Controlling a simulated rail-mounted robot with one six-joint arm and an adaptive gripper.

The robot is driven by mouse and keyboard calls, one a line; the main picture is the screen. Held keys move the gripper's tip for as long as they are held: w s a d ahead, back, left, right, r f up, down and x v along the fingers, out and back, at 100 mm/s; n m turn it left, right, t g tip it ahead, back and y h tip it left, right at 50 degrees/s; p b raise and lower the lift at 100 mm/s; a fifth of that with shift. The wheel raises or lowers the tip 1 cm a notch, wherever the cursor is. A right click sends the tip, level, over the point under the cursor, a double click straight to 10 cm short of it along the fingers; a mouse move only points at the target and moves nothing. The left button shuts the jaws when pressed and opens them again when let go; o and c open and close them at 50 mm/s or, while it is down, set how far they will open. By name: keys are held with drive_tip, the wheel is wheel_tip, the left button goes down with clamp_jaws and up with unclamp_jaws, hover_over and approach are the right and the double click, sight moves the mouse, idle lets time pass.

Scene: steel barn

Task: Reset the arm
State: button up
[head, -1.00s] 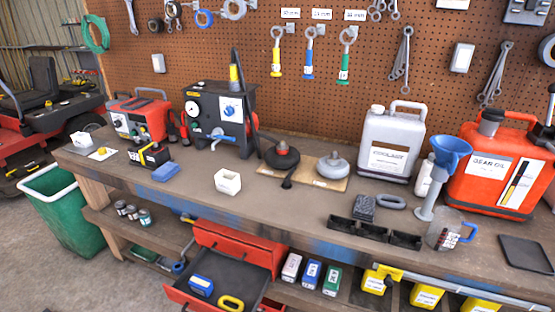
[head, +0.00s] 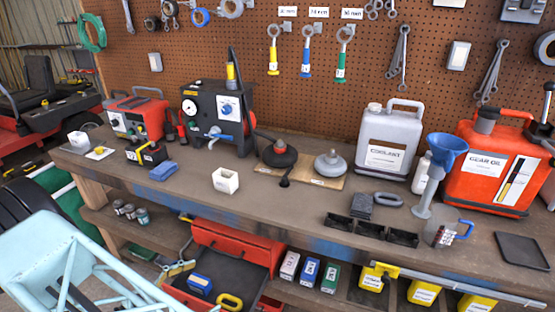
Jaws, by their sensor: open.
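The drawer holds a blue item (head: 199,284) and a yellow item (head: 230,302).
The workbench (head: 290,205) carries a white box (head: 226,180), black trays (head: 371,231), a coolant jug (head: 388,145) and a gear oil can (head: 490,170). Small cans (head: 130,211) stand on the lower shelf.

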drive_tip(key=w+d+r+m+g+y, duration=0.15)
drive_tip(key=d+r+m+g, duration=0.4)
drive_tip(key=d+r, duration=0.95)
drive_tip(key=d+r+m+g+y, duration=0.2)
drive_tip(key=d+r+m+g, duration=0.35)
drive_tip(key=d+r, duration=0.9)
drive_tip(key=s+d+r+m+y, duration=0.4)
drive_tip(key=s+d+r+m, duration=0.3)
drive_tip(key=s+d+r, duration=0.4)
drive_tip(key=s+d+r+m+t+y, duration=0.2)
drive_tip(key=s+r, duration=0.2)
drive_tip(key=s, duration=0.5)
drive_tip(key=s+d+r+m+t+y, duration=0.2)
drive_tip(key=s+r+m+t, duration=0.1)
drive_tip(key=s, duration=0.6)
drive_tip(key=shift+s+d+r+m, duration=0.2)
drive_tip(key=shift+r+m, duration=0.1)
drive_tip(key=shift+r, duration=0.5)
